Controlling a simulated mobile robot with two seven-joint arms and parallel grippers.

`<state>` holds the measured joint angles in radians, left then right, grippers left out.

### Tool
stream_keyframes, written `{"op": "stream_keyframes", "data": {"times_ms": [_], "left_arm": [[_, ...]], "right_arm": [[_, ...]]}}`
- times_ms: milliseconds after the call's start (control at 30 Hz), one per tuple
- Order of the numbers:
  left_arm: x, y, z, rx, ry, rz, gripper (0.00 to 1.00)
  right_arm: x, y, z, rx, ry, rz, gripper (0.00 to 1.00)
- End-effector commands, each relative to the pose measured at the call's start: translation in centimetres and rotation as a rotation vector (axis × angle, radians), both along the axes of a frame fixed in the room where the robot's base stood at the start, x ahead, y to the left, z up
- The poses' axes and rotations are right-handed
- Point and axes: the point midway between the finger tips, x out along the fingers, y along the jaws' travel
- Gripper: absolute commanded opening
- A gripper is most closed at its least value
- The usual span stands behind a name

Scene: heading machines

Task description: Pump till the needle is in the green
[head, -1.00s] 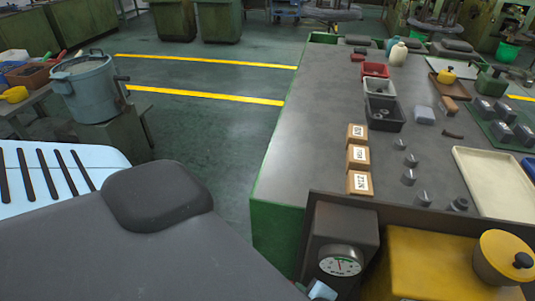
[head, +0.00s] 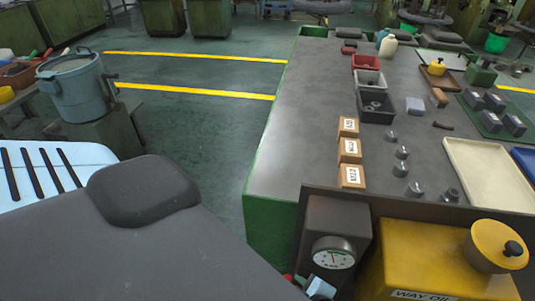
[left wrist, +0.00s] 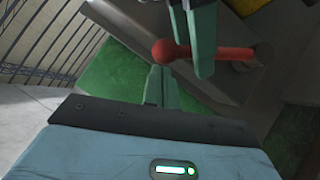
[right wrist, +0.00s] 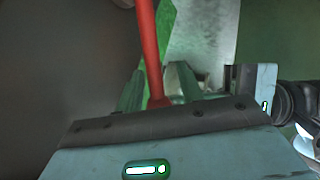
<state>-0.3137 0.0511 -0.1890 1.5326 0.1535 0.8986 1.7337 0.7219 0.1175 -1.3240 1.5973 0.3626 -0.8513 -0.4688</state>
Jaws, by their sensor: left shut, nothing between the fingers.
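The pressure gauge (head: 333,253) is on the dark box of the yellow way-oil unit (head: 421,258). Its small needle points roughly upward; the coloured zones are too small to read surely. The red pump lever with its round knob (left wrist: 172,52) shows in the left wrist view, and the lever (right wrist: 150,50) also crosses the right wrist view. A red bit (head: 288,277) shows low in the head view.
The grey bench (head: 315,110) carries labelled wooden blocks (head: 350,150), small metal parts, dark bins (head: 376,107) and a cream tray (head: 489,172). A yellow pot (head: 497,246) sits on the unit. A blue-grey bucket (head: 77,88) stands at left. Floor lies between.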

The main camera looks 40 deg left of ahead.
Motion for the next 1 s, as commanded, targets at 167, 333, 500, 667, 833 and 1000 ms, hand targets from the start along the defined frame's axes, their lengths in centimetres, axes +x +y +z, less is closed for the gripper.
{"op": "stream_keyframes", "data": {"times_ms": [167,333,500,667,833,1000], "left_arm": [[-0.1,0.1,-0.2,0.002,0.004,0.001,0.0],[-0.2,0.1,-0.3,0.002,0.007,0.001,0.0],[-0.2,0.2,-0.3,0.002,0.008,0.002,0.0],[-0.2,0.2,-0.3,0.003,0.008,0.002,0.0],[-0.3,0.2,-0.3,0.003,0.008,0.003,0.0],[-0.3,0.2,-0.3,0.003,0.008,0.003,0.0]], "right_arm": [[-0.8,-1.6,1.4,-0.003,0.003,0.0,0.37],[-1.3,-2.8,2.7,-0.005,0.005,0.0,0.37],[-1.6,-3.6,3.5,-0.006,0.006,-0.001,0.37],[-1.8,-3.8,3.9,-0.006,0.006,-0.001,0.37],[-1.8,-3.9,3.9,-0.002,0.009,-0.005,0.37],[-1.9,-3.9,3.8,0.055,0.042,-0.067,0.37]]}}
